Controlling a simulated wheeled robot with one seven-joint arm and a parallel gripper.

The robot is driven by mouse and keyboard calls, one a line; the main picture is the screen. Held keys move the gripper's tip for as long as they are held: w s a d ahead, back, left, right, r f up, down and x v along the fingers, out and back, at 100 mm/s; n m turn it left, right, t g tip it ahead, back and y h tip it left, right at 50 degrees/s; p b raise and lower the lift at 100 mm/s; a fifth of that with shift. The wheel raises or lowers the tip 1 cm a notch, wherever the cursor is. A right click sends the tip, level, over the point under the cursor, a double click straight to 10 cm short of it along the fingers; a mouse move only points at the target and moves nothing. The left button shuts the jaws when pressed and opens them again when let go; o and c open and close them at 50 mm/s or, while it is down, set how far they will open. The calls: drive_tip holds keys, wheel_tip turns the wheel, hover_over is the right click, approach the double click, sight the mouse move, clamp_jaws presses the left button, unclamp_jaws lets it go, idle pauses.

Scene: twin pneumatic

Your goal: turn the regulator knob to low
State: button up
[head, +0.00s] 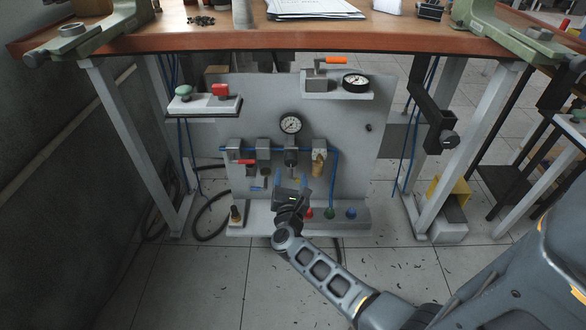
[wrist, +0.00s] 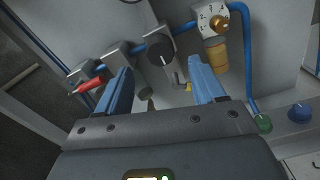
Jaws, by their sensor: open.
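The regulator with its dark round knob (wrist: 159,49) shows near the top middle of the wrist view, with a thin pale line on its face. In the head view the regulator (head: 291,157) sits on the grey panel below a round gauge (head: 290,124). My gripper (head: 291,183) is just below the regulator there. In the wrist view my gripper's blue fingers (wrist: 162,66) are apart, with the knob beyond and between their tips. I see no contact with the knob. No low mark on the knob is readable.
A red-handled valve (wrist: 88,86) is left of the knob. A numbered dial with a brass knob (wrist: 217,22) is to its right. Green and blue buttons (wrist: 298,112) stand at the lower right. The wooden table (head: 300,38) overhangs the panel.

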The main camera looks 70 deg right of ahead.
sight(291, 163)
drive_tip(key=shift+b+x, duration=0.45)
drive_tip(key=shift+x, duration=3.45)
drive_tip(key=c, duration=1.1)
